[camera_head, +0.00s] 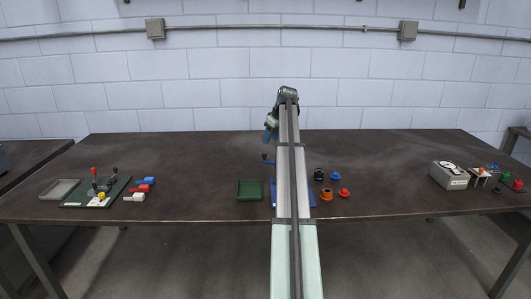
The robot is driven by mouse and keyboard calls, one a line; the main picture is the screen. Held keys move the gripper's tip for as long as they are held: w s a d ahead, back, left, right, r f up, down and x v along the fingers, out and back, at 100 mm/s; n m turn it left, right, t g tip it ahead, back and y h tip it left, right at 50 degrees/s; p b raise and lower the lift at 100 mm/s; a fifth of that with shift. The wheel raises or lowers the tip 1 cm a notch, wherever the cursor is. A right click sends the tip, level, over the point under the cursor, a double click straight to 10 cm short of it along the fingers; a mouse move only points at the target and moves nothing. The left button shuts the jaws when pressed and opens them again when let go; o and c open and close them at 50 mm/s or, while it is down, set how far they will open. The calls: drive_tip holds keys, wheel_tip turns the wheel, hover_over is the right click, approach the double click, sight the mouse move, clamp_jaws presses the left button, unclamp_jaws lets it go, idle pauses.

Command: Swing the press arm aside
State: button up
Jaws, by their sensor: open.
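No part can be told for certain as the press arm at this size. A dark green fixture plate (75,203) lies on the left of the table. It carries an upright red-topped lever (94,172), a black-topped handle (115,172) and a small yellow part (101,196). My gripper (270,134) is at the arm's far end, small and partly hidden, open, above the table and well apart from the green plate.
A grey tray (60,189) and blue, red and white blocks (143,188) flank the green plate. A grey box (449,175) is far right. Wide bare table lies between.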

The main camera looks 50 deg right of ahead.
sight(265, 154)
drive_tip(key=x, duration=0.8)
drive_tip(key=shift+w+f, duration=0.15)
drive_tip(key=shift+f, duration=0.2)
clamp_jaws()
